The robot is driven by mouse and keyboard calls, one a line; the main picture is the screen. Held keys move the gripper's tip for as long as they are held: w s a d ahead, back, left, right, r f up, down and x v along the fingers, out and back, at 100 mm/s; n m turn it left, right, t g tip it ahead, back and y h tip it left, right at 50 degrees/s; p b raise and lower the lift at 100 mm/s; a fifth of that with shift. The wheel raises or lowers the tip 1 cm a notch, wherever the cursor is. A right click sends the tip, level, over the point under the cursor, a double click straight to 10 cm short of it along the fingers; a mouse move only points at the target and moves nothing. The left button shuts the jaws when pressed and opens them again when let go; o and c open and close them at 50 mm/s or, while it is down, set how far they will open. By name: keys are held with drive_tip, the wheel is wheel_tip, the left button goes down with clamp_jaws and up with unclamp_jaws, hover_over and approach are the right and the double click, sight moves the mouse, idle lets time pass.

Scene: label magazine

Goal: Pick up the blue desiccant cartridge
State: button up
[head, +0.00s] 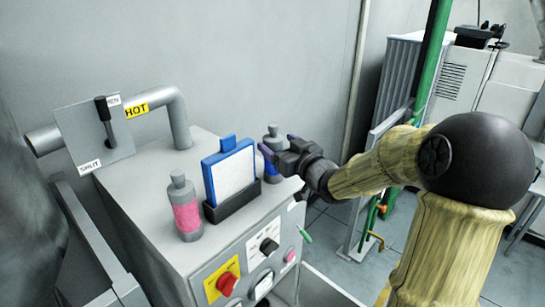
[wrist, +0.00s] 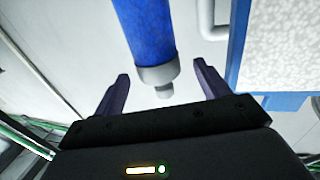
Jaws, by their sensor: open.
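The blue desiccant cartridge (head: 272,170) is a grey bottle-shaped cylinder with a blue band. It stands upright on the grey cabinet top, right of the blue-framed panel, partly hidden by my gripper in the head view. My gripper (head: 276,145) is open at the cartridge, reaching from the right. In the wrist view the cartridge's blue body (wrist: 145,32) and grey cap end lie between the two spread dark fingers of my gripper (wrist: 161,70). Gaps show on both sides of the cap, and the fingers do not appear to be closed on it.
A blue-framed white panel (head: 231,170) stands in a black holder (head: 236,206) close left of the cartridge. A pink-banded cartridge (head: 185,212) stands further left. A pipe marked HOT (head: 176,112) and a lever plate (head: 92,135) are behind. Knobs and a red button line the cabinet front.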

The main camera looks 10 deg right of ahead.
sight(268, 135)
drive_tip(key=p+x, duration=0.2)
drive_tip(key=x, duration=0.2)
drive_tip(key=shift+w, duration=0.15)
drive_tip(key=shift+w+a, duration=0.2)
drive_tip(key=shift+w, duration=0.3)
drive_tip(key=shift+s, duration=0.1)
drive_tip(key=shift+f, duration=0.1)
drive_tip(key=c, duration=1.6)
